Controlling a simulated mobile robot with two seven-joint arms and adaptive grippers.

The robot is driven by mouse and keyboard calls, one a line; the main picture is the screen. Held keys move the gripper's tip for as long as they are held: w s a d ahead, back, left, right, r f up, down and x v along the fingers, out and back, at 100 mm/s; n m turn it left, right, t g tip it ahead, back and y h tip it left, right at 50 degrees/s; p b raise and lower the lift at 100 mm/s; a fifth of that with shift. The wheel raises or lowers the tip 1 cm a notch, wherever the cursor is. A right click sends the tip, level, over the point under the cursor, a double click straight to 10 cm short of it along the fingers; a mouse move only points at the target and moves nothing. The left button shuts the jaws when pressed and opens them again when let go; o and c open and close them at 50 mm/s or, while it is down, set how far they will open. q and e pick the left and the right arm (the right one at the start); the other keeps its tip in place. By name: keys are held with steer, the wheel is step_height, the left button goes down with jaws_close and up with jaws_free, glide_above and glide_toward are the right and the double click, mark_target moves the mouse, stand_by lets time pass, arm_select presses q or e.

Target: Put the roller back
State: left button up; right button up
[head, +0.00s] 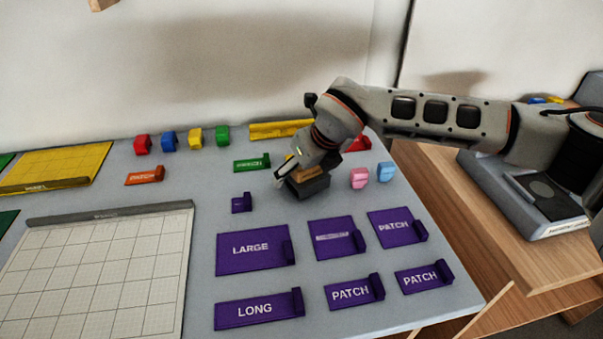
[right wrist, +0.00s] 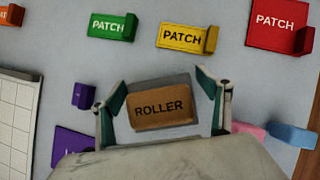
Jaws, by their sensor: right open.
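A tan block marked ROLLER (right wrist: 162,107) sits on a dark base in the right wrist view. In the head view the dark base (head: 307,190) shows under my right gripper, with a bit of tan above it. My right gripper (head: 303,171) points down over it from the right. In the right wrist view its two fingers (right wrist: 162,80) are apart, one on each side of the block, with gaps visible. I cannot tell how high the fingertips are above the table. No separate roller is clearly visible. My left gripper is not in view.
Purple labelled trays (head: 249,262) fill the front right. A small purple block (head: 241,202) stands left of the gripper; pink (head: 360,178) and blue (head: 385,172) blocks stand right. Behind are a green patch tray (head: 251,165) and a yellow one (head: 281,129). A gridded mat (head: 105,275) lies left.

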mark_target(315, 182)
steer(key=v, duration=1.1)
steer(key=shift+r, duration=0.2)
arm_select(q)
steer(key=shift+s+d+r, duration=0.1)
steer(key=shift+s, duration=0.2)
arm_select(e)
steer(key=shift+s+d+r, duration=0.1)
steer(key=shift+s+r, duration=0.15)
steer(key=shift+r, duration=0.2)
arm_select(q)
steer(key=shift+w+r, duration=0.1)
